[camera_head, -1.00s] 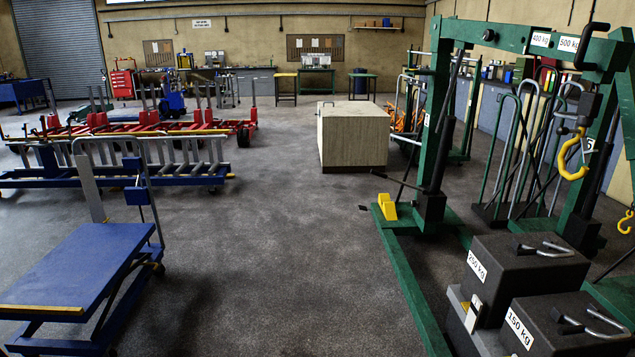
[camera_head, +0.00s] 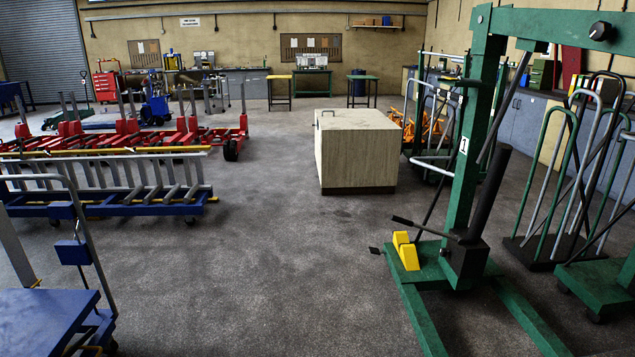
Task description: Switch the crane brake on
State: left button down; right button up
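The green crane (camera_head: 465,170) stands at the right in the head view. Its post bears a white label "1", and its boom runs out of the picture at the upper right. The base legs reach toward me along the floor. Neither of my grippers shows in the view.
A pale crate (camera_head: 357,150) stands behind the crane. A blue lift table (camera_head: 45,320) is at the lower left, with a blue trolley (camera_head: 110,212) and red trolleys beyond. A rack of bent bars (camera_head: 545,250) stands at the right. The middle floor (camera_head: 270,270) is clear.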

aim_at(374, 251)
jog(key=i, duration=2.05)
jog(key=i+j+z, duration=0.15)
jog(key=i+z, duration=0.3)
jog(key=i, duration=0.15)
jog(key=i+j+z, duration=0.3)
jog(key=i+z, duration=0.2)
jog(key=i+j+z, duration=0.9)
jog(key=j, duration=0.4)
jog(key=i+j+z, duration=0.25)
jog(key=j+z, duration=0.25)
jog(key=j, duration=0.25)
